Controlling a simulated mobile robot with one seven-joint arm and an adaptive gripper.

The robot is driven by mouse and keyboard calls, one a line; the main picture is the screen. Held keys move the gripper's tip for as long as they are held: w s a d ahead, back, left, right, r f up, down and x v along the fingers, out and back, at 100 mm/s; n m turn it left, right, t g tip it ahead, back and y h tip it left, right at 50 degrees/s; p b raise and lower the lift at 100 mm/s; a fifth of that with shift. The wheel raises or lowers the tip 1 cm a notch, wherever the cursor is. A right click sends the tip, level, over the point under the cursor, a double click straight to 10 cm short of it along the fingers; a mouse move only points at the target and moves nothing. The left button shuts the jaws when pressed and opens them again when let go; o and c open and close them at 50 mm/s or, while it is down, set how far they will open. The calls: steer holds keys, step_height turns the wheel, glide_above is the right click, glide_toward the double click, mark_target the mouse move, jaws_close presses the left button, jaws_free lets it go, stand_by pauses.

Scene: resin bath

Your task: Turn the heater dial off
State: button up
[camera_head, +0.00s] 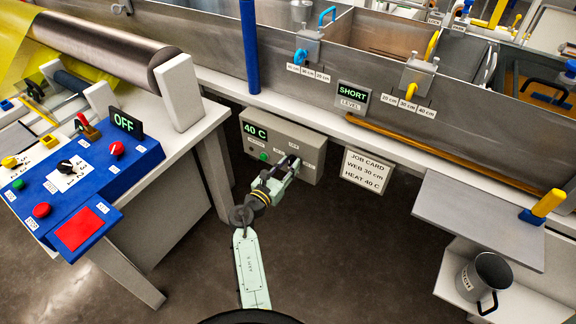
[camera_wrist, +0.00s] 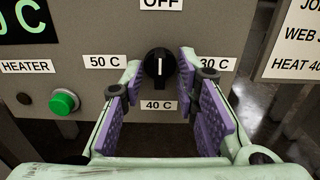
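The heater dial (camera_wrist: 160,65) is a black knob on the grey heater box (camera_head: 260,131), with a vertical white mark. In the wrist view, labels surround it: OFF above, 50 C left, 40 C below and 30 C right. The heater display (camera_head: 255,131) reads 40 C in green. My gripper (camera_wrist: 160,72) is open, its purple-padded fingers on the left and right of the dial. A gap shows on the left; the right fingertip is close, and contact cannot be told. In the head view my gripper (camera_head: 291,162) covers the dial.
A green button (camera_wrist: 64,101) sits left of the dial on the same panel. A job card (camera_head: 366,170) reading HEAT 40 C hangs to the right. The blue control panel (camera_head: 90,190) with an OFF display stands at left. A grey shelf (camera_head: 480,220) juts out at right.

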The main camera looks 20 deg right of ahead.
steer(key=v, duration=1.2)
